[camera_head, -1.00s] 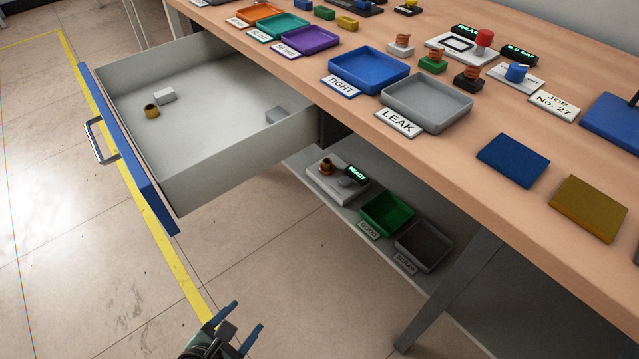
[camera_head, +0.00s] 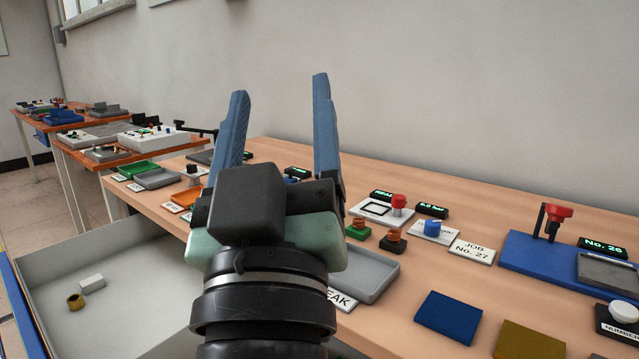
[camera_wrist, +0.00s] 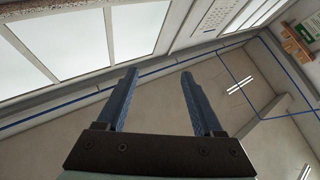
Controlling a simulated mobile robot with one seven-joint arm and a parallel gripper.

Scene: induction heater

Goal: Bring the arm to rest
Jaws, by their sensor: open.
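My gripper (camera_head: 279,125) is raised in front of the workbench (camera_head: 452,208) in the head view, its two blue fingers pointing up and spread apart. Nothing is between them. The wrist view shows the same open fingers (camera_wrist: 158,103) with the windows, walls and a green sign beyond. My wrist and gripper body hide part of the bench top, including most of the tray behind the LEAK label.
The open drawer (camera_head: 128,333) at lower left holds a brass-coloured ring (camera_head: 75,301) and a white block (camera_head: 92,284). A grey tray (camera_head: 368,277), a blue pad (camera_head: 449,316) and a blue base with a red-topped press (camera_head: 558,212) are on the bench. Other benches stand at far left.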

